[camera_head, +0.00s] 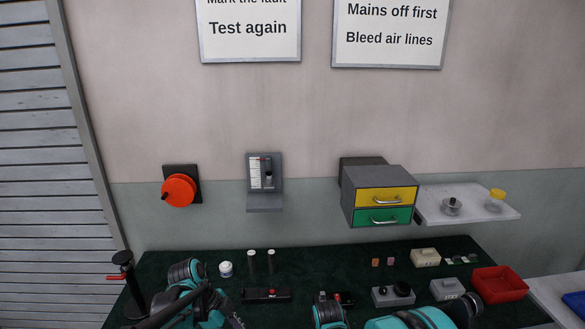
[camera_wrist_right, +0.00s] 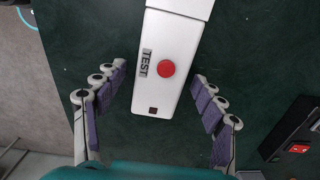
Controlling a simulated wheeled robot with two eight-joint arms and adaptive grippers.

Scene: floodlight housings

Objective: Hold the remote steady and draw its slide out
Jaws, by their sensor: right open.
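A long white body, which looks like the remote (camera_wrist_right: 160,95), lies on the dark green mat in the right wrist view. It carries a TEST label, a round red button and a small dark square at its near end. A seam crosses it near the top of the picture, with a white end piece (camera_wrist_right: 181,6), likely the slide, beyond it. My right gripper (camera_wrist_right: 160,74) is open, one finger on each side of the remote, with gaps to both. I cannot make out the remote in the head view. My left arm shows at lower left there; its fingertips are not clear.
A dark box with red parts (camera_wrist_right: 298,147) lies right of the gripper. In the head view, a black box (camera_head: 265,295), a white jar (camera_head: 226,269), grey boxes (camera_head: 393,296) and a red tray (camera_head: 500,284) stand on the mat. A drawer cabinet (camera_head: 380,195) is on the wall behind.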

